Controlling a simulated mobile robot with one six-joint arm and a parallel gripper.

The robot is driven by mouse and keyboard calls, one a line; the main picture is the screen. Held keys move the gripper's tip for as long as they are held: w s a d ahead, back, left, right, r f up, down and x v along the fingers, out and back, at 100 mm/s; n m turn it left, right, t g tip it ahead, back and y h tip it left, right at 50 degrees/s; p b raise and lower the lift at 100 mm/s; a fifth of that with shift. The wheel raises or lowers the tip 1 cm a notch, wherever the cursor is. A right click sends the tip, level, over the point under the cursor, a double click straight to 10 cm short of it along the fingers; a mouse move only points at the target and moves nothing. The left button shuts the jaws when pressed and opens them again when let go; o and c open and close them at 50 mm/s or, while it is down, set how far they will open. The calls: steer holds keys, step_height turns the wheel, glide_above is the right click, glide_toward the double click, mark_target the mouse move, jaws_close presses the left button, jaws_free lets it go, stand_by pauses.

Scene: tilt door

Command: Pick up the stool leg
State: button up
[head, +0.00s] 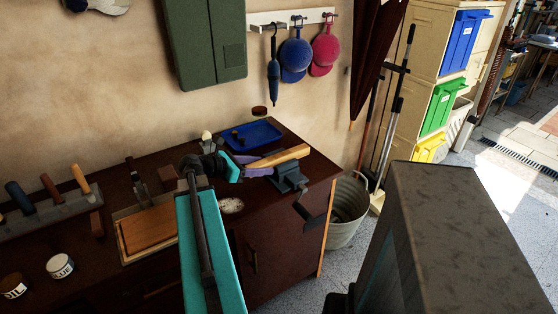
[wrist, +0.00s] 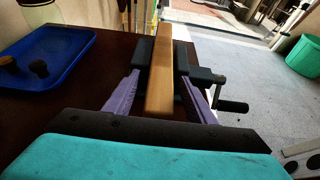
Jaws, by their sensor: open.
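The stool leg (head: 285,155) is a light wooden bar held in a dark vise (head: 290,178) at the right end of the workbench. In the wrist view the leg (wrist: 161,72) runs lengthwise through the middle, with the vise (wrist: 205,75) and its crank handle behind and to the right. My gripper (head: 256,163) is open at the near end of the leg. In the wrist view its purple fingers (wrist: 160,88) lie on either side of the leg, with a visible gap on each side. The fingertips' exact height against the leg is hard to judge.
A blue tray (head: 251,134) with small dark items lies behind the leg, and to its left in the wrist view (wrist: 48,48). A wooden board (head: 150,231), a tool rack (head: 50,205) and jars stand left on the bench (head: 290,215). A bucket (head: 347,212) stands right of it.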

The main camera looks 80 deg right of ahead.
stand_by(0.4)
steer(key=c, duration=1.2)
steer(key=shift+r, duration=0.2)
steer(key=shift+r, duration=1.05)
steer(key=s, duration=0.1)
steer(key=s+a+b, duration=0.1)
steer(key=s, duration=0.1)
steer(key=s+r, duration=0.1)
steer(key=s, duration=0.1)
steer(key=shift+s+a+r, duration=0.1)
steer(key=shift+s+a, duration=0.05)
steer(key=shift+a, duration=0.1)
steer(key=shift+b, duration=0.9)
steer(key=shift+s+b, duration=0.3)
steer(key=shift+b, duration=0.95)
